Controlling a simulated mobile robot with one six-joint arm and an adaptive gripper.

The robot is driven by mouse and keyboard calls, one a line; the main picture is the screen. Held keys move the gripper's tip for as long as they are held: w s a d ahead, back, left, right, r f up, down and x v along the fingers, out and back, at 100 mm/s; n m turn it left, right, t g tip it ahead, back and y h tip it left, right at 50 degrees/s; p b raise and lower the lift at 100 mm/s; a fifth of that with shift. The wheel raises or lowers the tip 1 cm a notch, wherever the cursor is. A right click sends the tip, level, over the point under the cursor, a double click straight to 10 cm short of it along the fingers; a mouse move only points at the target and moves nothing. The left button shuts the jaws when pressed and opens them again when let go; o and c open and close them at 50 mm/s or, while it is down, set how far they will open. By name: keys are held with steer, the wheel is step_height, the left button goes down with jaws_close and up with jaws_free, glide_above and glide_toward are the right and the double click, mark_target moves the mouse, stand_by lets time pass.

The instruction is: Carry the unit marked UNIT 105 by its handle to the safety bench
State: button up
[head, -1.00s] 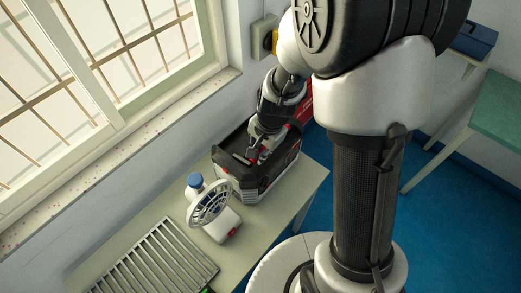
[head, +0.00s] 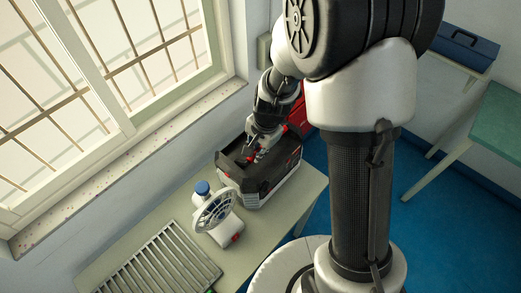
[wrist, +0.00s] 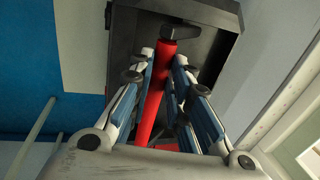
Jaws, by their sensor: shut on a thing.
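A dark grey and black boxy unit (head: 278,187) is at the far end of the pale table by the window. No readable mark shows on it, so I cannot confirm that it is UNIT 105. My gripper (head: 256,152) is over its top. In the wrist view, my gripper (wrist: 160,85) has its fingers on both sides of the unit's red handle (wrist: 155,95) and is shut on it. The unit's black body (wrist: 205,50) shows behind the handle. Whether its base touches the table is hard to tell.
On the pale table (head: 285,222) stand a white fan (head: 213,212), a blue-capped bottle (head: 202,188) and a slatted metal rack (head: 160,262). A red object (head: 299,112) is behind the unit. A blue toolbox (head: 466,47) sits on a bench; a green-topped table (head: 500,118) is at right. Blue floor is clear between.

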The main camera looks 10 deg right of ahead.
steer(key=shift+w+a+r+p, duration=0.35)
steer(key=shift+w+r+p, duration=0.1)
steer(key=shift+w+p, duration=0.1)
steer(key=shift+w+a, duration=0.15)
steer(key=shift+o, duration=0.2)
steer(key=shift+w+a+p, duration=0.2)
steer(key=shift+p, duration=0.15)
steer(key=shift+w+a+f, duration=0.1)
steer(key=shift+w+a, duration=0.2)
steer(key=shift+w, duration=0.2)
steer(key=shift+c, duration=0.2)
steer(key=o, duration=0.7)
steer(key=shift+s, duration=0.15)
steer(key=o, duration=1.4)
